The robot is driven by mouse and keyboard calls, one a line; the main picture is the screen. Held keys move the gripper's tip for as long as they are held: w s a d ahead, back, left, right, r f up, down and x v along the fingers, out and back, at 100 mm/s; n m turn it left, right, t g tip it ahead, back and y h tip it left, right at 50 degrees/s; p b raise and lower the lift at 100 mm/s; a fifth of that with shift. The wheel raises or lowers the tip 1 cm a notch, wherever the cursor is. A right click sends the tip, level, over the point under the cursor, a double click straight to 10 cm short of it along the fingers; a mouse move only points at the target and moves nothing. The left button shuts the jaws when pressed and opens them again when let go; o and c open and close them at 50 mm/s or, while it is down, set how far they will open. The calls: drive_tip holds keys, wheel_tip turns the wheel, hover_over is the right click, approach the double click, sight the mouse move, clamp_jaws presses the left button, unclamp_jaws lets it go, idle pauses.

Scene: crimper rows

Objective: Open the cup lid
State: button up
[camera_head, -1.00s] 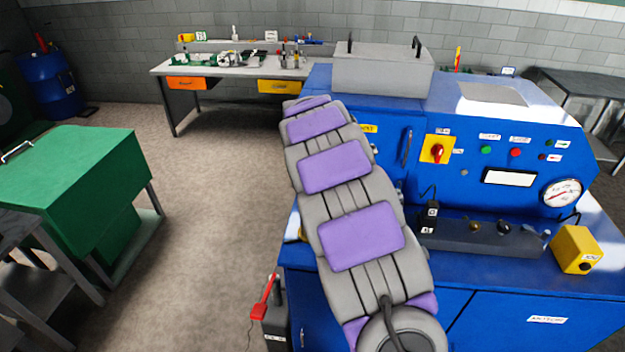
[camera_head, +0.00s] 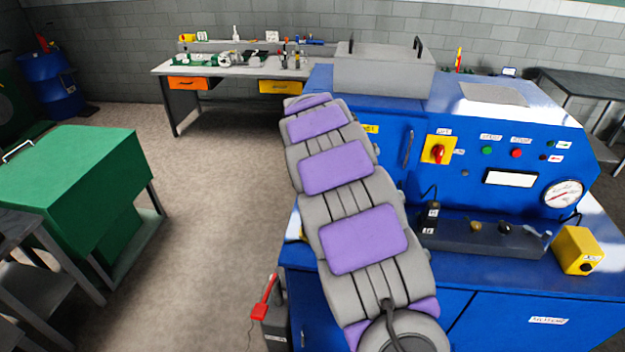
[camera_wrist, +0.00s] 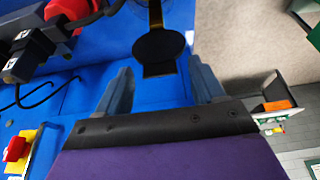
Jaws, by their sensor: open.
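In the wrist view a black round piece with a square tab (camera_wrist: 158,46) lies ahead of my gripper, roughly in line with the gap between the fingers. A dark strip with yellowish edges runs from it to the top edge, beside a clear curved rim. It looks like the cup's lid, but the cup itself is mostly out of frame. My gripper (camera_wrist: 160,68) is open, with one grey finger on each side of the gap, and nothing is visibly gripped. I cannot tell whether it touches the black piece. In the head view my arm hides the gripper and the cup.
A blue machine (camera_head: 490,270) fills the right, with a red-knobbed switch (camera_head: 438,151), a gauge (camera_head: 563,193) and a yellow box (camera_head: 577,251). In the wrist view a red part (camera_wrist: 68,10) and black fittings (camera_wrist: 30,52) lie left of my gripper. Bare floor (camera_head: 215,210) is left.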

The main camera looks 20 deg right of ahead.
drive_tip(key=v, duration=1.6)
drive_tip(key=shift+r, duration=0.25)
drive_tip(key=shift+a, duration=0.15)
drive_tip(key=s+a+f+n+g+b, duration=0.1)
drive_tip(key=s+f, duration=0.6)
drive_tip(key=s, duration=0.7)
drive_tip(key=s+a+f+n+g+y+b, duration=0.1)
drive_tip(key=s+a+f+b, duration=0.4)
drive_tip(key=s, duration=0.9)
drive_tip(key=s+a+f+n+g+y+b, duration=0.1)
drive_tip(key=s+a+f+n+g+b, duration=0.2)
drive_tip(key=s+a+f, duration=0.5)
drive_tip(key=s+f+n, duration=0.1)
drive_tip(key=s, duration=0.5)
drive_tip(key=shift+f+n, duration=0.2)
drive_tip(key=shift+n, duration=0.2)
